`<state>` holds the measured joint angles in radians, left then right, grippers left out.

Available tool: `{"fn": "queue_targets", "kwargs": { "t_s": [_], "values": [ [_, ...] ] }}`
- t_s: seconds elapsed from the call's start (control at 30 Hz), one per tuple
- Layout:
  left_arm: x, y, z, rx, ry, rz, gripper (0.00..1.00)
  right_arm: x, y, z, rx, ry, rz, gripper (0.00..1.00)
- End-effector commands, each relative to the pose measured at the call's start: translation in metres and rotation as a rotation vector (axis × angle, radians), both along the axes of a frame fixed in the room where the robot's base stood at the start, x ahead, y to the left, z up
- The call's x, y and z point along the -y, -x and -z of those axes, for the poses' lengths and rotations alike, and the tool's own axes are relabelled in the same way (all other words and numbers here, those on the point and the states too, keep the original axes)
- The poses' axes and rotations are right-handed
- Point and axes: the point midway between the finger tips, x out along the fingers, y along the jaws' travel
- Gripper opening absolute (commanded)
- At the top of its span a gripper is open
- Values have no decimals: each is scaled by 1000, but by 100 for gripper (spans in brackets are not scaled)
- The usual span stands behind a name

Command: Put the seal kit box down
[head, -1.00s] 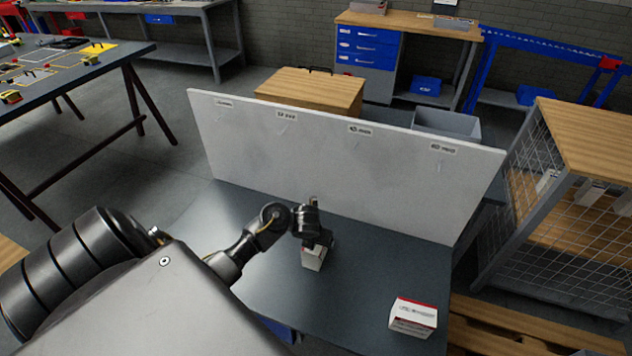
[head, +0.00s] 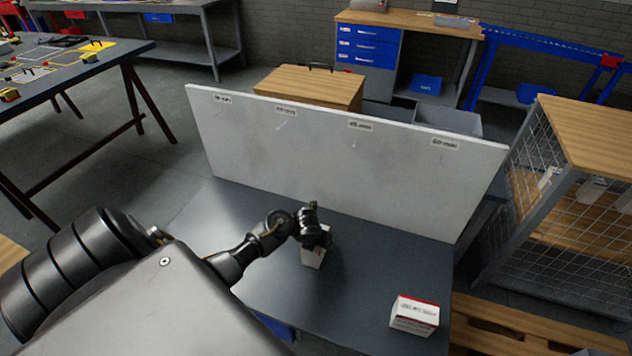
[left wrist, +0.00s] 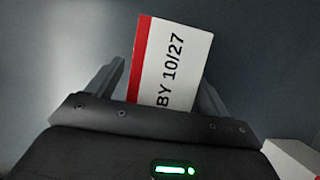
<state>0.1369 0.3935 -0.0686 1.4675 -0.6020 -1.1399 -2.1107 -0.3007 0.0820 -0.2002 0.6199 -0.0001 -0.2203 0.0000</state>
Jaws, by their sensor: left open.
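A white box with a red band (head: 314,257), which I take for the seal kit box, stands on the dark grey table (head: 375,268) in front of the white back panel. In the left wrist view, this box (left wrist: 176,62) shows the print "BY 10/27" and sits between the two fingers. My left gripper (head: 318,240) is open around the box, with a gap visible beside it at the left finger. Its lower part is hidden by the gripper body in the wrist view. My right gripper is in neither view.
A second white and red box (head: 414,315) stands at the table's front right; the corner of a white box also shows in the left wrist view (left wrist: 292,158). The white panel (head: 340,165) with labels closes the table's back. The table between the boxes is clear.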

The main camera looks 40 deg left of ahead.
Motion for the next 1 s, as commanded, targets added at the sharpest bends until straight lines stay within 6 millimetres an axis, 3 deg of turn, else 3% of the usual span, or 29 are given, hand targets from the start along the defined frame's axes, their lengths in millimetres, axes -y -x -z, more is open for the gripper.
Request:
{"fn": "queue_targets", "kwargs": {
  "t_s": [0.47, 0.9, 1.0],
  "values": [
    [0, 0, 3, 0, 0, 0, 80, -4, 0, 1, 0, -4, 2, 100],
    [0, 0, 3, 1, 0, 0, 22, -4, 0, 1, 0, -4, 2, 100],
    [0, 0, 3, 1, 0, 0, 22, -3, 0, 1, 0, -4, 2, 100]
  ]
}}
